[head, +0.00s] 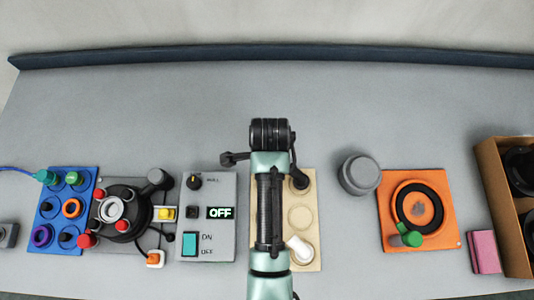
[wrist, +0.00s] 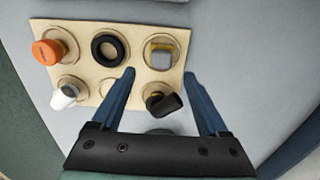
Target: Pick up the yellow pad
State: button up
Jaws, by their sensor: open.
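In the wrist view, a small block with a grey top and yellow sides (wrist: 161,51) sits in a round recess at the top right of a beige board (wrist: 82,36). It is the closest match to the yellow pad there. My gripper (wrist: 159,73) is open and empty. Its blue fingers point toward the board, with the block beyond and between the tips. A black elbow-shaped part (wrist: 161,102) lies between the fingers, nearer the palm. In the head view my arm hides the block and my gripper; the board (head: 312,205) shows beside it.
The board also holds an orange cap (wrist: 48,50), a black ring (wrist: 110,47) and a white part (wrist: 64,95); one recess is empty. A switch panel (head: 220,245) stands left of my arm. A grey cylinder (head: 358,174) and orange plate (head: 440,182) are right. The table's back is clear.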

jog(key=shift+w+a+f+p, duration=0.1)
jog(key=shift+f+p, duration=0.15)
jog(key=shift+f, duration=1.15)
jog(key=shift+a+f+p, duration=0.1)
jog(key=shift+f+p, duration=0.15)
jog(key=shift+f, duration=1.15)
jog(key=shift+c, duration=0.3)
grip_shut()
